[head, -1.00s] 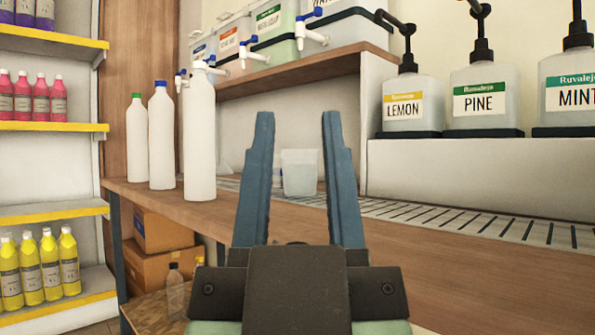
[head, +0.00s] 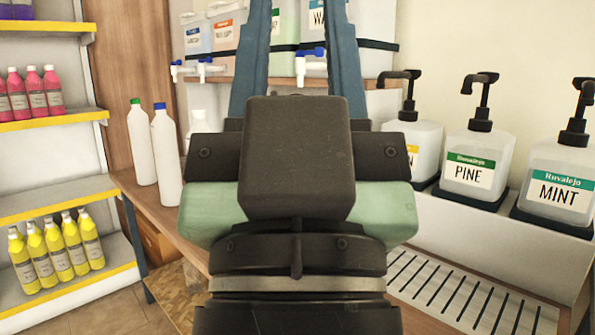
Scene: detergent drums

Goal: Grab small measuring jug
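The small measuring jug is not visible; my gripper and arm cover the middle of the counter, where a small clear container stood in the earlier view. My gripper (head: 298,25) rises through the centre of the head view. Its two blue-grey fingers are wide apart, with the tips at or beyond the top edge. Nothing is seen held between them; only the drums and shelf behind show in the gap.
White bottles (head: 166,155) stand on the wooden counter (head: 150,200) at left. Tapped drums (head: 285,22) sit on the shelf above. Pump containers (head: 474,160) stand on a white ledge at right, above a slotted drain grate (head: 440,290). Yellow bottles (head: 57,247) fill shelving at far left.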

